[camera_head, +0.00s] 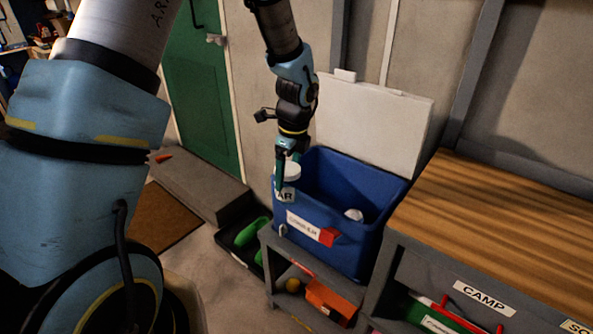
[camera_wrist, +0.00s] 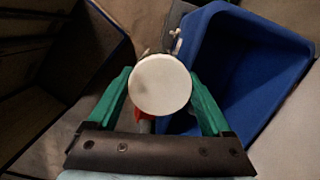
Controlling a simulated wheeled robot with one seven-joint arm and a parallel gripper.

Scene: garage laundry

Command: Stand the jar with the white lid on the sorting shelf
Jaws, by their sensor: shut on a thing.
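My gripper (camera_head: 284,170) points down and its green fingers are shut on the jar with the white lid (camera_head: 291,171). The jar hangs upright at the near left side of the blue bin, and part of its label shows the letters "AR". In the wrist view the round white lid (camera_wrist: 160,85) lies between my gripper's fingers (camera_wrist: 161,98) and hides the jar's body. A grey shelf unit with a wooden top (camera_head: 500,205) stands at the right; its front labels read "CAMP" and one cut off at the edge. I cannot tell whether this is the sorting shelf.
The blue bin (camera_head: 370,235) stands open on a low grey stand, with a small white thing inside. It also shows in the wrist view (camera_wrist: 245,70). A white panel (camera_head: 375,125) stands behind it. An orange box (camera_head: 330,299) lies below. The wooden top looks clear.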

